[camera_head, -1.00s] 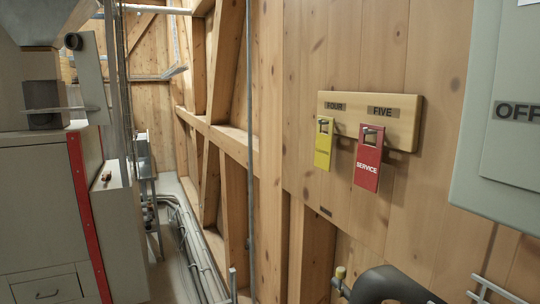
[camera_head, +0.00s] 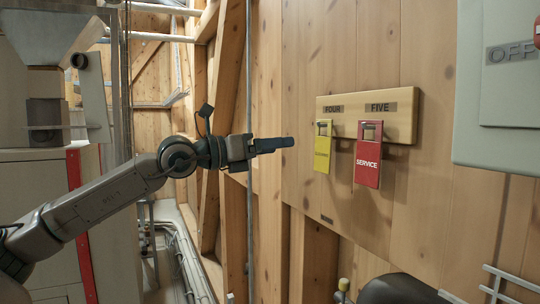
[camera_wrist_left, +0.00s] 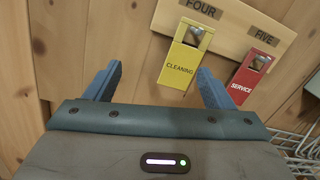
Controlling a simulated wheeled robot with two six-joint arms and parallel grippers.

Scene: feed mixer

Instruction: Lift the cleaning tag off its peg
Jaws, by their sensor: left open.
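The yellow cleaning tag (camera_head: 323,150) hangs on a peg under the label FOUR on a pale wooden board (camera_head: 402,131). In the left wrist view the yellow tag (camera_wrist_left: 180,66) reads CLEANING and hangs ahead, right of centre between the fingers. The red service tag (camera_head: 368,165) hangs under the label FIVE to its right, also seen in the left wrist view as a red tag (camera_wrist_left: 243,84). My left gripper (camera_head: 290,143) is open and empty, left of the yellow tag and apart from it. Its two blue fingers (camera_wrist_left: 158,85) show in the left wrist view. My right gripper is out of view.
A grey OFF cabinet (camera_head: 503,130) is on the wall at the right. A dark rounded pipe (camera_head: 400,288) and a white wire rack (camera_head: 500,285) are below. A vertical grey pipe (camera_head: 249,220) runs behind my left arm. The wall below the tags is clear.

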